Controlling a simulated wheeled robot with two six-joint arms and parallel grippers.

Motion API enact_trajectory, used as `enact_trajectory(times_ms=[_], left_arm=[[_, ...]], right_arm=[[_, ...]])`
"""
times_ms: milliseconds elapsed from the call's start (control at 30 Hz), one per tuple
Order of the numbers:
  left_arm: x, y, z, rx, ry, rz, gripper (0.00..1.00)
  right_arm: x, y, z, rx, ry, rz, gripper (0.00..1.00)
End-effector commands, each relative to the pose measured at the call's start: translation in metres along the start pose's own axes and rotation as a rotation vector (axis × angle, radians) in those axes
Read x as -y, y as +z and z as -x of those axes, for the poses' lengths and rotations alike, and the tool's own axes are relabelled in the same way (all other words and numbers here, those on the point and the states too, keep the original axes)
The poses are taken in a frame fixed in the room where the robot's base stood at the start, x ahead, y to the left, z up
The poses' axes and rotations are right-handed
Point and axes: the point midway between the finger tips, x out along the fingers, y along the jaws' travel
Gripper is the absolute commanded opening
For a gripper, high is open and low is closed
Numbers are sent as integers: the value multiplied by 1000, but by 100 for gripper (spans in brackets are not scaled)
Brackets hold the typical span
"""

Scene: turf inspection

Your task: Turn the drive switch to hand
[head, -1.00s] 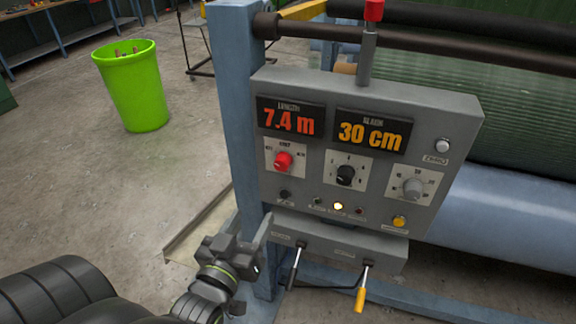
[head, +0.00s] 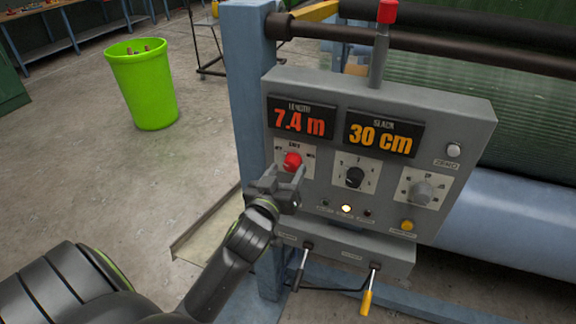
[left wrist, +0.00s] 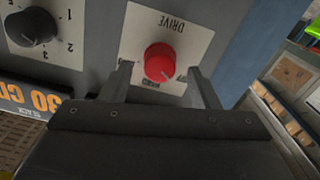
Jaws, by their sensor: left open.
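The red drive switch (head: 292,162) is a round knob on a white plate at the left of the grey control panel (head: 470,120). In the left wrist view the knob (left wrist: 160,60) appears upside down under the word DRIVE, and a small pale mark on it seems to point toward OFF. My left gripper (head: 284,178) is open, just in front of and slightly below the knob. In the wrist view its fingertips (left wrist: 159,70) lie on either side of the knob, apart from it. My right gripper is not in view.
A black knob (head: 355,177) and a grey knob (head: 421,192) sit to the right. Displays read 7.4 m (head: 300,121) and 30 cm (head: 380,138). Two levers (head: 367,298) hang below. A blue post (head: 247,90) stands left; a green bin (head: 143,85) stands on open floor.

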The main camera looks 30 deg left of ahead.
Motion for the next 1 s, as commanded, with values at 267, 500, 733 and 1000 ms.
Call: enact_trajectory(times_ms=[267,500,733,1000], left_arm=[[0,0,-18,-1,0,-1,55],[0,0,-18,0,0,0,55],[0,0,-18,0,0,0,25],[0,0,-18,0,0,-5,11]], right_arm=[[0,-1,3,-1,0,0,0],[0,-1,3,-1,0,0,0],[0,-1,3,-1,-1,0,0],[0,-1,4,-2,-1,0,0]])
